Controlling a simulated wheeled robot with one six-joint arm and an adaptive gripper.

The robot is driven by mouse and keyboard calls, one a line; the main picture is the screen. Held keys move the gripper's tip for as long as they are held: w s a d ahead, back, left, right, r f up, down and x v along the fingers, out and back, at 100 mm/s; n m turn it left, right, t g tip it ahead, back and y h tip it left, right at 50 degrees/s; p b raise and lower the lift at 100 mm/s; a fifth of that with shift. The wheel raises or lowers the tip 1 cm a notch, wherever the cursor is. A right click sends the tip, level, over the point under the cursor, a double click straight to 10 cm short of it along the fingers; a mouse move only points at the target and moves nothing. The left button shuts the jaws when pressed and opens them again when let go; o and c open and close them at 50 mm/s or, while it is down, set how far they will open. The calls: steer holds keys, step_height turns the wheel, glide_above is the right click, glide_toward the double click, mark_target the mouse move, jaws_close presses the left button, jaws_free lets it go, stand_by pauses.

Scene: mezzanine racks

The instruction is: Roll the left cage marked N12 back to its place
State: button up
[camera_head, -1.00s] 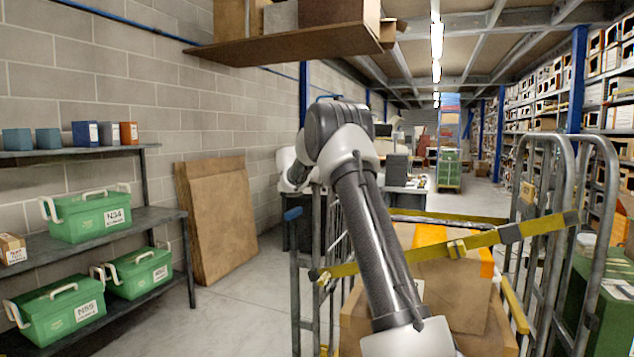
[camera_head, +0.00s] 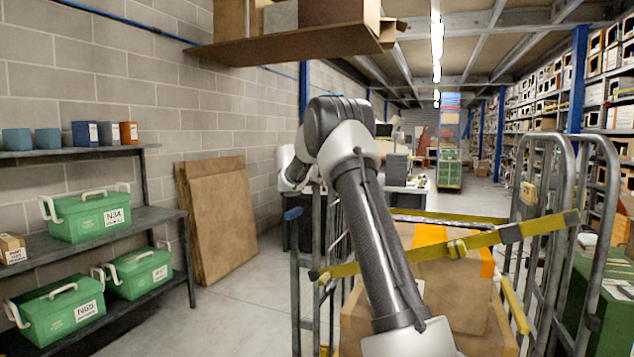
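A roll cage (camera_head: 540,215) of grey metal tube stands directly in front of me. Its low left side (camera_head: 297,270) is at the picture's middle. Brown cartons (camera_head: 468,300) fill it, and a yellow strap (camera_head: 530,228) runs across them. A small yellowish tag (camera_head: 527,193) hangs on its right side, but I cannot read it, so I cannot confirm N12. A second tube frame (camera_head: 607,215) stands close to its right, beside a green container (camera_head: 600,300).
A shelf rack (camera_head: 165,215) with green lidded boxes stands at the left. Flat brown boards (camera_head: 215,220) lean on the wall. A loaded shelf (camera_head: 285,45) overhangs above. Bare floor lies between rack and cage. An aisle (camera_head: 480,190) runs back past a desk (camera_head: 405,190).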

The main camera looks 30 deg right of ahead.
steer(key=v, duration=1)
steer(key=shift+s+a, duration=0.2)
steer(key=shift+a, duration=0.05)
